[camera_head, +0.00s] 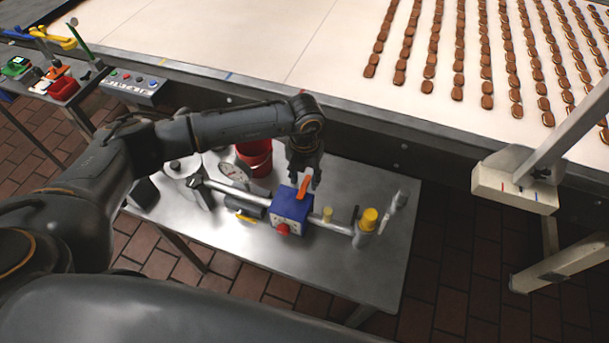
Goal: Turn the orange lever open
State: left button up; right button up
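The orange lever (303,188) stands on top of a blue box-shaped valve body (291,208) on the metal table. The lever points up and slightly to the right. My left gripper (305,180) hangs down from above right over the valve, with its fingers at the lever. The fingers look spread, one on each side of the lever's upper part; whether they touch it I cannot tell. A red knob (283,230) sits on the front of the blue body. My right gripper is not in view.
The steel table (290,262) also carries a red bucket (256,158), a round gauge (233,172), pipes and a yellow-capped fitting (369,217). Behind is a conveyor (250,40) with rows of brown biscuits. A white box (514,183) on a post stands right. The table's front is clear.

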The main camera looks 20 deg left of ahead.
pick_arm(q)
jog(key=shift+f, duration=0.75)
grip_shut()
